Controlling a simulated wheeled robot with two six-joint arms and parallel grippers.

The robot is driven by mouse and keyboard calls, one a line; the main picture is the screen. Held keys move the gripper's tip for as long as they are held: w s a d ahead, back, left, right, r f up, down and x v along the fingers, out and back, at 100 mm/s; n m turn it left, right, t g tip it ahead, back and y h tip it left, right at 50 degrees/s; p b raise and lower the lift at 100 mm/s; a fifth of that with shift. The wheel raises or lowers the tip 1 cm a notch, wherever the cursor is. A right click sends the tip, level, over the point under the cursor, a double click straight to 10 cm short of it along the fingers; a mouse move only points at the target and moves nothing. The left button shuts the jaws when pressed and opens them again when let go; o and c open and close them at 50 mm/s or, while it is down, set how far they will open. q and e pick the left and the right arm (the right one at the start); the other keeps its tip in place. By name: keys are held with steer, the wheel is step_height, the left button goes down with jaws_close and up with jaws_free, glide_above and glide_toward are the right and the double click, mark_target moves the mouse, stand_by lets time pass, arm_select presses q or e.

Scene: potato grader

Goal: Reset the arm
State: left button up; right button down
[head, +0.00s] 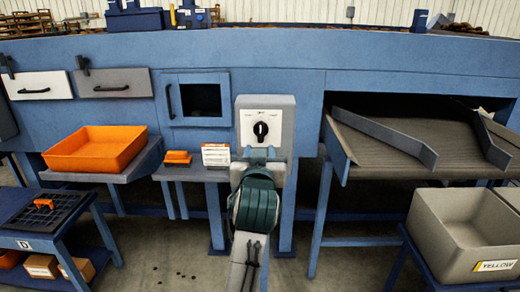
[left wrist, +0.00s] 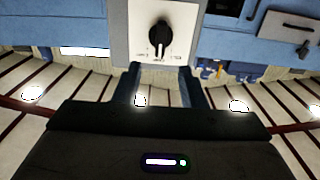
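My left arm reaches up from the bottom middle of the head view. Its gripper (head: 262,153) is in front of the grey control box (head: 283,104), just below the black rotary knob (head: 261,130) on a white dial plate (head: 248,119). In the left wrist view the two fingers of the left gripper (left wrist: 160,70) stand apart with nothing between them. The knob (left wrist: 160,36) shows beyond the fingertips, clear of them, with its pointer roughly upright. My right gripper is in neither view.
An orange tray (head: 98,165) sits on a side shelf at left. A small shelf holds an orange object (head: 177,157) and a white card (head: 216,155). A grey chute (head: 400,135) is at right, above a bin labelled YELLOW (head: 450,255). Floor shows between the stands.

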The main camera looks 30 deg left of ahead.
arm_select(q)
steer(key=shift+s+d, duration=0.2)
steer(key=shift+s, duration=0.15)
stand_by(0.3)
